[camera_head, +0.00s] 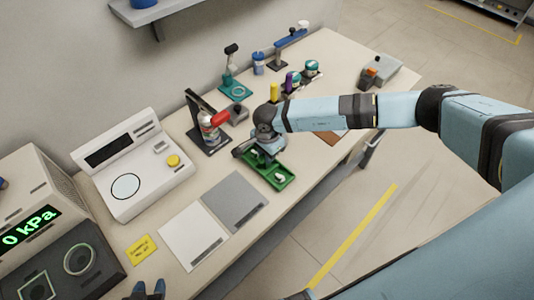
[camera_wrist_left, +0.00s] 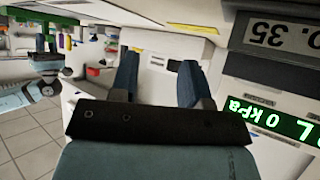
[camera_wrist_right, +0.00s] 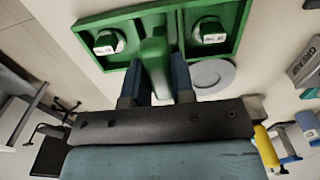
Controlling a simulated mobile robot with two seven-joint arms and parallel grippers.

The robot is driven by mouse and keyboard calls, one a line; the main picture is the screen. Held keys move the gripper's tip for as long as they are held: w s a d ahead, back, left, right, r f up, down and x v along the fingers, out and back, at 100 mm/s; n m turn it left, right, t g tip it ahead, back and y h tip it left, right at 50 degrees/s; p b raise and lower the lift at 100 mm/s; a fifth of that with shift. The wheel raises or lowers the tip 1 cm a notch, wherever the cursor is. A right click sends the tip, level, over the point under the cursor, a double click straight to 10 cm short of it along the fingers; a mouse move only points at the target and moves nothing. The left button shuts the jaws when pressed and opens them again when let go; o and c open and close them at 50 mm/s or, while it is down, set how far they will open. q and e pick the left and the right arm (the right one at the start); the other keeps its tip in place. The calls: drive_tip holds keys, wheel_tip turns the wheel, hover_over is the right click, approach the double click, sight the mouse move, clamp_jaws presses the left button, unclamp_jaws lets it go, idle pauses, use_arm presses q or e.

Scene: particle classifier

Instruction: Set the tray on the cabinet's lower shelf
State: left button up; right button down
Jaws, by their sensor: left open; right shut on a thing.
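The green tray (camera_head: 290,183) is over the front edge area of the bench in the head view. In the right wrist view the tray (camera_wrist_right: 240,25) shows a raised middle handle (camera_wrist_right: 155,50) and two small labelled pieces (camera_wrist_right: 106,41) (camera_wrist_right: 210,30) in it. My right gripper (camera_head: 264,152) is shut on the handle, with fingers (camera_wrist_right: 155,82) on either side. I cannot tell whether the tray touches the bench. My left gripper (camera_head: 148,290) is open and empty at the bottom edge of the head view; its fingers (camera_wrist_left: 158,75) are apart. I cannot make out the cabinet's lower shelf.
Left of the tray are grey (camera_head: 235,200) and white (camera_head: 193,236) mats, a white instrument (camera_head: 133,165) and a pressure unit (camera_head: 30,222). A grey rack (camera_head: 500,8) is far right. Floor right of the bench is open.

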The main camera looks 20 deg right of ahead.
use_arm(q)
drive_tip(key=shift+a+f, duration=0.1)
use_arm(e)
drive_tip(key=c, duration=1)
unclamp_jaws()
drive_tip(key=shift+f, duration=0.1)
drive_tip(key=shift+o, duration=0.2)
